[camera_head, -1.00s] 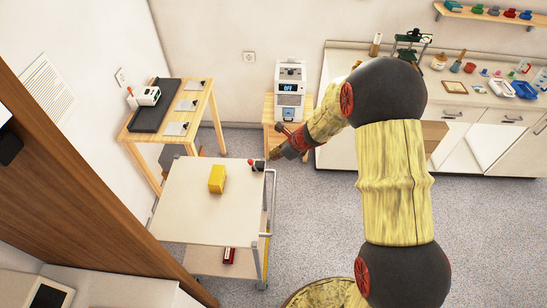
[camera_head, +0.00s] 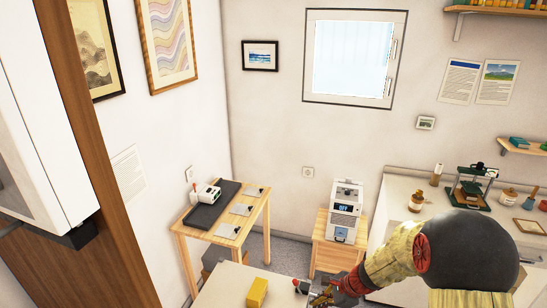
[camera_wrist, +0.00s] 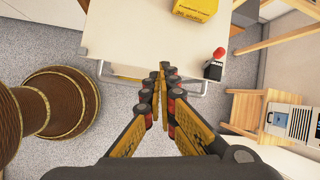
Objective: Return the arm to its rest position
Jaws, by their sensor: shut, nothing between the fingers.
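My arm reaches in from the lower right of the head view, a yellow-sleeved link joined to a dark round joint. My gripper (camera_head: 325,295) is low in that view, at the right side of the cart top and partly cut off by the lower edge. In the wrist view my gripper (camera_wrist: 162,73) points at the cart's edge, with its fingertips together and nothing between them. A yellow box (camera_head: 257,292) lies on the cart top (camera_head: 225,285); it also shows in the wrist view (camera_wrist: 195,5). A small red-topped black item (camera_wrist: 215,62) stands near the cart's edge.
A wooden table (camera_head: 190,229) with a black mat stands at the back left. A white device (camera_head: 345,212) sits on a wooden stand. A counter (camera_head: 398,195) with bottles runs along the right. A tall brown panel (camera_head: 90,140) stands at left. Framed prints (camera_head: 260,56) hang on the walls.

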